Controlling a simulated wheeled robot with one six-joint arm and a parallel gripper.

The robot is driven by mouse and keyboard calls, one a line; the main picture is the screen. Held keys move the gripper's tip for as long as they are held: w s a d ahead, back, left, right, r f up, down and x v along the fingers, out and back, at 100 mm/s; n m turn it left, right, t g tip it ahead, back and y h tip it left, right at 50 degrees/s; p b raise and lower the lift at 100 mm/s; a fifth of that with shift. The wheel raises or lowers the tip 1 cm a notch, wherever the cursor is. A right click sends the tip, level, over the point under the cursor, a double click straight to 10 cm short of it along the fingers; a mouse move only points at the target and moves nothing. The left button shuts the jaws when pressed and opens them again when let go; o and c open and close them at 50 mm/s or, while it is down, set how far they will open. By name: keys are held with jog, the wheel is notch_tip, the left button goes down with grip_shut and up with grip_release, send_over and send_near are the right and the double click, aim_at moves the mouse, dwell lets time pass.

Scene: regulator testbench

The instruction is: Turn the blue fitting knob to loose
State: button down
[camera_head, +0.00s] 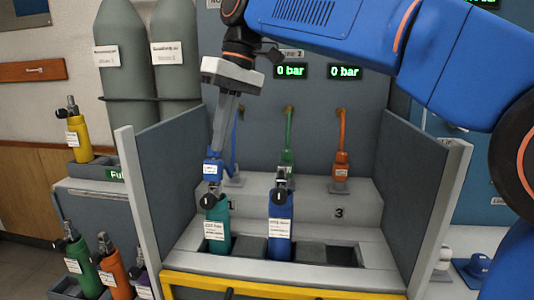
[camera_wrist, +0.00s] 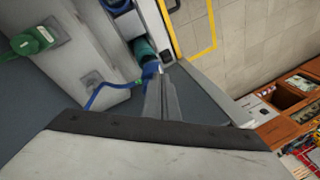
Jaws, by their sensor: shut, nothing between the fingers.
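The blue fitting (camera_head: 212,168), with a small white label, sits just above the teal cylinder (camera_head: 216,228) in the left slot of the bench. A blue hose (camera_head: 235,150) runs from it to the back panel. My gripper (camera_head: 216,150) points down with its fingers together, tips right at the top of the blue fitting; I cannot tell whether they touch it. In the wrist view the closed fingers (camera_wrist: 163,78) end beside the blue fitting (camera_wrist: 150,69), with the teal cylinder (camera_wrist: 143,48) beyond. Nothing shows between the fingers. The knob's turn position cannot be made out.
A blue cylinder (camera_head: 280,228) stands in the middle slot; the right slots are empty. Green (camera_head: 288,145) and orange (camera_head: 341,160) fittings hang behind. Side panels (camera_head: 170,180) flank the bench. Two displays (camera_head: 290,71) read 0 bar. Other cylinders (camera_head: 82,262) stand at left.

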jog(key=shift+w+a+f, duration=0.15)
jog(key=shift+w+a, duration=0.1)
jog(key=shift+w, duration=0.25)
dwell(1.2)
jog(key=shift+w+d+f, duration=0.15)
jog(key=shift+w+d, duration=0.25)
jog(key=shift+w, duration=0.05)
dwell(0.7)
jog(key=shift+d, duration=0.1)
jog(key=shift+s+d, duration=0.2)
jog(key=shift+d, duration=0.1)
notch_tip(320, 180, up, 6)
jog(key=w, duration=0.1)
jog(key=shift+w, duration=0.4)
jog(key=shift+d+f, duration=0.1)
